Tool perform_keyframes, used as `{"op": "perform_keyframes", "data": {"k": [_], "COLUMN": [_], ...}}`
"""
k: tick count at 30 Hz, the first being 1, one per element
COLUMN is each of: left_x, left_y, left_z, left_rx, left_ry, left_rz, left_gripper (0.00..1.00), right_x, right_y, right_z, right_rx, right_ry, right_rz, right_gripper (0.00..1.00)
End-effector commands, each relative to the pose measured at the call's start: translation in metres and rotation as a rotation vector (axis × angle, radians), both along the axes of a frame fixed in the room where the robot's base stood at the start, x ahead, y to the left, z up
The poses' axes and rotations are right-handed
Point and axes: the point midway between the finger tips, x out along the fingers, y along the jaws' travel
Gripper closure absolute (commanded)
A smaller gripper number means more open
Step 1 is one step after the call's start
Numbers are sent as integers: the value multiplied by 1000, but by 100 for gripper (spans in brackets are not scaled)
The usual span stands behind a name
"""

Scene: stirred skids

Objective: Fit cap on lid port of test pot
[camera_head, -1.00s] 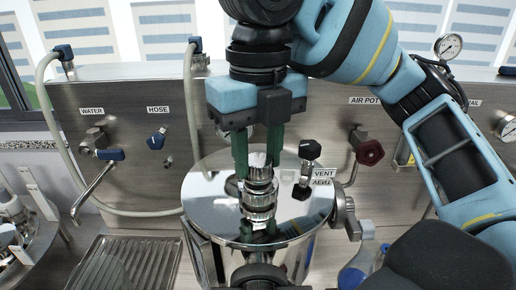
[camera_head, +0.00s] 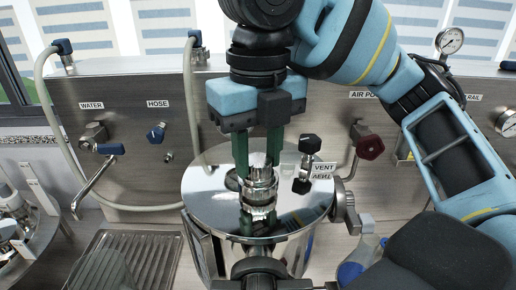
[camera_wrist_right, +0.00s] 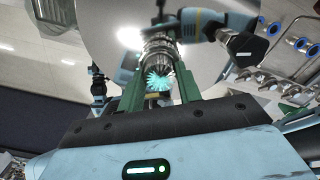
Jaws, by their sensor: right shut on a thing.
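The test pot's round mirror-bright lid (camera_head: 210,190) shows in the head view, with a silver port fitting (camera_head: 262,190) standing on it and reflected in it. My right gripper (camera_head: 259,165) points straight down above the fitting, its green fingers closed on the cap. In the right wrist view the cap is a pale teal, ridged piece (camera_wrist_right: 158,82) between the fingers, in line with the metal fitting (camera_wrist_right: 158,45). Fingers and reflections hide the join, so I cannot tell whether the cap is seated. My left gripper is not in view.
A black vent knob (camera_head: 310,145) rises from the lid just right of the fingers. A steel panel with taps and a hose (camera_head: 190,120) stands behind. A ribbed drain tray (camera_head: 135,255) lies at left, a bottle (camera_head: 360,265) at lower right.

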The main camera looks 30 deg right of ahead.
Motion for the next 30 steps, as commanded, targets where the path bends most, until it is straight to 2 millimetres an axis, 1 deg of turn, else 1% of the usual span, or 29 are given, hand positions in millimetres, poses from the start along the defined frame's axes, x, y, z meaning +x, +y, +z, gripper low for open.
{"op": "perform_keyframes", "data": {"k": [8,9,12,15,20,24,30], "left_x": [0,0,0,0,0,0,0], "left_y": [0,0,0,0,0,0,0], "left_z": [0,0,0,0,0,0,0], "left_rx": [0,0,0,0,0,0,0], "left_ry": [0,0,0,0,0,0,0], "left_rz": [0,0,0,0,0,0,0], "left_gripper": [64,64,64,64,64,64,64], "right_x": [0,0,0,0,0,0,0], "right_y": [0,0,0,0,0,0,0], "right_z": [-1,-1,-1,-1,0,0,0], "right_rx": [0,0,0,0,0,0,0], "right_ry": [0,1,1,1,0,1,0], "right_rz": [0,0,0,0,0,0,0], "right_gripper": [93,64,51,40,40,26,26]}}
